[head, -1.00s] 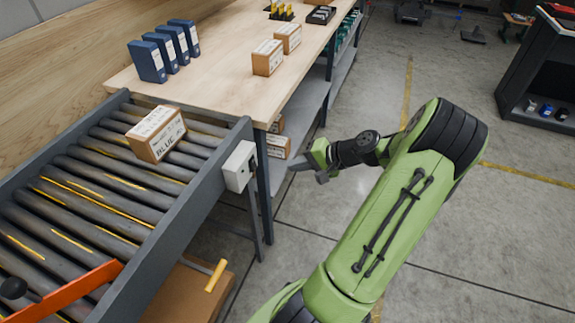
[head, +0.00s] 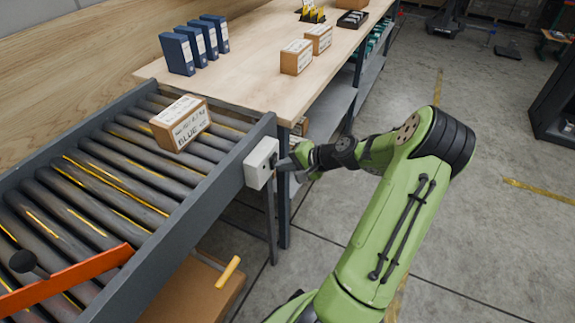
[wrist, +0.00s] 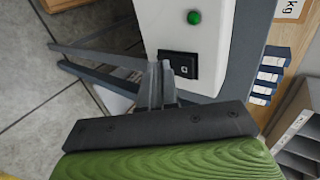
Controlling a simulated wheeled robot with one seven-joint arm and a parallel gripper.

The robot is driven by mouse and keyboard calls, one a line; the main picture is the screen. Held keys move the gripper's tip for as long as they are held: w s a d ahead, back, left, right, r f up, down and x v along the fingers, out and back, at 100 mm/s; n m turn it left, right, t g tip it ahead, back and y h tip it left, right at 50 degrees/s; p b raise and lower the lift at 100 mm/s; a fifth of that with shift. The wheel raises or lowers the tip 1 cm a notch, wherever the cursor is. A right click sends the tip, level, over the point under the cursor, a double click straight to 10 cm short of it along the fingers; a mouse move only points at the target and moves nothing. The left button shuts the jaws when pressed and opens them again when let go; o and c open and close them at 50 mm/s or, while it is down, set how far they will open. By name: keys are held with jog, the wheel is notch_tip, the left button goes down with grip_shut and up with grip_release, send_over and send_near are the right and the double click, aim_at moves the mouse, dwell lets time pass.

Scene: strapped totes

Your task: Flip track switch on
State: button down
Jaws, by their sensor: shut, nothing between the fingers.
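The track switch is a black rocker (wrist: 184,67) on a white box (head: 260,163), which is mounted on the side rail at the conveyor's near right corner. The white box also fills the top middle of the wrist view (wrist: 205,32), with a round green light (wrist: 194,17) beside the rocker. My gripper (head: 285,164) is at the box's right face. In the wrist view its fingers (wrist: 161,68) are together and empty, with the tips at the rocker's left edge, partly covering it. I cannot tell whether they touch it.
The roller conveyor (head: 75,183) carries a brown labelled carton (head: 181,124) and has an orange bar (head: 70,279) across it. A wooden bench (head: 250,75) with blue binders (head: 195,47) and small cartons (head: 297,57) adjoins it.

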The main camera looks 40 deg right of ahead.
jog(key=shift+w+r, duration=0.1)
jog(key=shift+r+p, duration=0.8)
jog(key=shift+r, duration=0.05)
